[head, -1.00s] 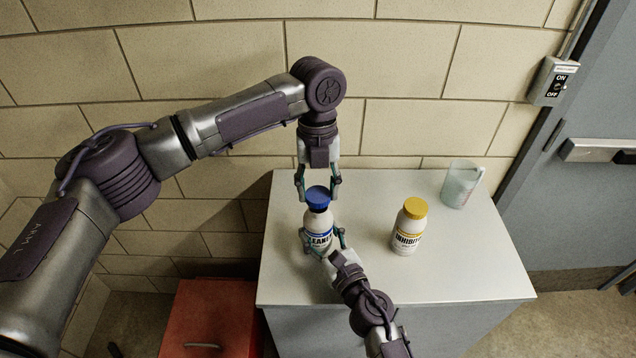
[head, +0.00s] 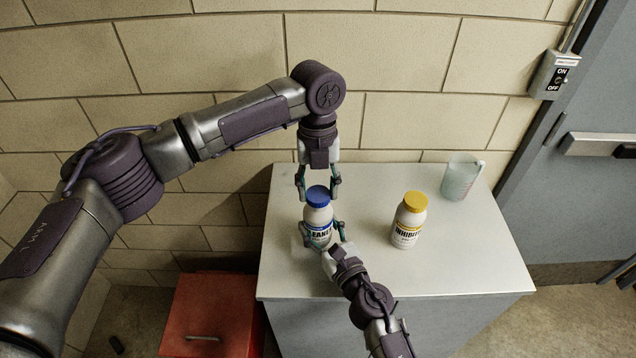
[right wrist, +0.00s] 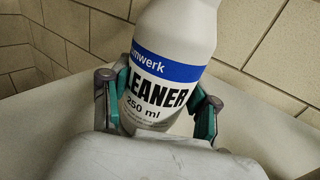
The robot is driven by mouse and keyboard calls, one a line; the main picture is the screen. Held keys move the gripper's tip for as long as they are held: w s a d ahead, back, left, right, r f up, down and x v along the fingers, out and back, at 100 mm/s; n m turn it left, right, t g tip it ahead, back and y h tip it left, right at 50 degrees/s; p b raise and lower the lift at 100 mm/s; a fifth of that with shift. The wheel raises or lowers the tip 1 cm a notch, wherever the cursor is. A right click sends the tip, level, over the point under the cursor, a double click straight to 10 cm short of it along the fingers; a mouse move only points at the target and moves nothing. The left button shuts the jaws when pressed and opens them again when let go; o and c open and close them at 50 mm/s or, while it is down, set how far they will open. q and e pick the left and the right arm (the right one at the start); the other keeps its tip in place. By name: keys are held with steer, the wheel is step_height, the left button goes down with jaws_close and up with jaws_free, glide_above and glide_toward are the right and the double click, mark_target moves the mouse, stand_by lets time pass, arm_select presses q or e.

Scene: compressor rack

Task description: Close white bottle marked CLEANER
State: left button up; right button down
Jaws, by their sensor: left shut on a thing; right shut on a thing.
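The white CLEANER bottle (head: 318,218) stands upright on the white cabinet top, with its blue cap (head: 317,195) on its neck. My left gripper (head: 318,186) points down from above, shut on the blue cap with a finger at each side. My right gripper (head: 321,236) is shut on the bottle's body from the front, low down. In the right wrist view the bottle (right wrist: 172,60) with its blue band and CLEANER label sits between the two green-padded fingers; its cap is out of that view. Whether the cap is fully seated cannot be told.
A white INHIBITOR bottle (head: 409,220) with a yellow cap stands to the right on the cabinet top (head: 460,260). A clear measuring jug (head: 460,178) stands at the back right. A red box (head: 212,310) is on the floor at left. A block wall rises behind.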

arm_select(q)
steer(key=shift+f, duration=0.6)
stand_by(0.4)
steer(key=m, duration=0.4)
steer(key=shift+m, duration=0.3)
steer(key=m+y, duration=0.1)
steer(key=m, duration=0.4)
steer(key=shift+d, duration=0.1)
steer(key=o, duration=0.7)
steer(key=shift+r, duration=0.1)
